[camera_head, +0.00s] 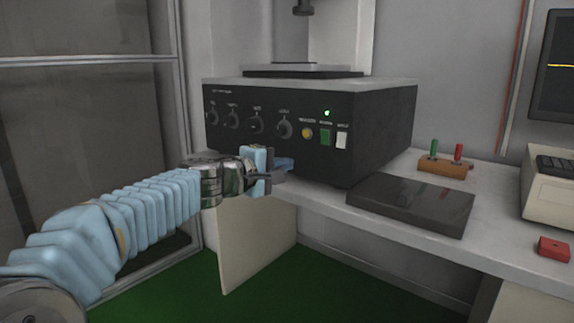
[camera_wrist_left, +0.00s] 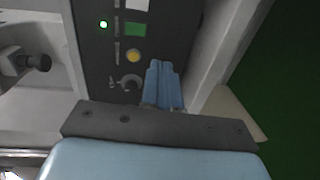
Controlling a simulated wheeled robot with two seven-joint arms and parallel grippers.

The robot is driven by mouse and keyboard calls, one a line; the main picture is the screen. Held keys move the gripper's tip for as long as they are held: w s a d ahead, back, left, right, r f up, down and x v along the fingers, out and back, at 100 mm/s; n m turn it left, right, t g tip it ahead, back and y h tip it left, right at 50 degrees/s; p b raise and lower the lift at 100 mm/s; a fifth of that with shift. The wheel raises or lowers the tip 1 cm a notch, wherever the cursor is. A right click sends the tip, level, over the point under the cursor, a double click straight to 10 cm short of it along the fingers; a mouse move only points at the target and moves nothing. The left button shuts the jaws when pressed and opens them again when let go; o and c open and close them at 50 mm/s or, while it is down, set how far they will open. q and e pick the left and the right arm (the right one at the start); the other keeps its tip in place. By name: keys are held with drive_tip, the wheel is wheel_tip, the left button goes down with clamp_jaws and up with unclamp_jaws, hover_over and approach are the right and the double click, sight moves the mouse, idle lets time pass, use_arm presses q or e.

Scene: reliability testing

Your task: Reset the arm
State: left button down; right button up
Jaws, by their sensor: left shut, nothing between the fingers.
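My left arm comes in from the left, and its left gripper (camera_head: 282,166) is in front of the lower front panel of a black instrument box (camera_head: 370,130). The gripper is shut and empty. In the left wrist view its blue fingers (camera_wrist_left: 163,85) lie together beside the panel, near a knob (camera_wrist_left: 131,83). I cannot tell whether the fingertips touch the box. The panel carries several knobs, a yellow button (camera_head: 307,133), a green switch (camera_head: 326,138), a white switch (camera_head: 342,140) and a lit green lamp (camera_head: 327,113). My right gripper is not in view.
The box stands on a white bench (camera_head: 340,206). A dark flat plate (camera_head: 412,204) lies to its right. Farther right are a wooden block (camera_head: 446,167) with green and red pegs, a red block (camera_head: 553,249) and a monitor (camera_head: 557,68). Green floor shows below the bench.

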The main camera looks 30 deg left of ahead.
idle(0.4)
use_arm(q)
drive_tip(key=w+d+f+m+g+p, duration=0.1)
drive_tip(key=d+f+g, duration=0.2)
drive_tip(key=f, duration=0.9)
drive_tip(key=w+d+f+m+g+h+p, duration=0.1)
drive_tip(key=d+f+m+g, duration=0.15)
drive_tip(key=f, duration=0.95)
drive_tip(key=w+d+f+m+g+p, duration=0.1)
drive_tip(key=d+f+g, duration=0.2)
drive_tip(key=f, duration=0.9)
drive_tip(key=s+d+f+m+g+p, duration=0.1)
drive_tip(key=s+d+f+m+g, duration=0.15)
drive_tip(key=s+d+f, duration=0.4)
drive_tip(key=s+d+f+m+g+p, duration=0.1)
drive_tip(key=s+d+f+m+g, duration=0.2)
drive_tip(key=f, duration=0.6)
drive_tip(key=s+d+f+m+g+h, duration=0.1)
drive_tip(key=s+d+f+m, duration=0.1)
drive_tip(key=s, duration=0.5)
drive_tip(key=s+d+f+m, duration=0.3)
drive_tip(key=s+d+f, duration=0.2)
drive_tip(key=s+d, duration=0.2)
drive_tip(key=shift+d+g+h, duration=0.15)
drive_tip(key=shift+g+h, duration=0.25)
drive_tip(key=shift+s, duration=0.1)
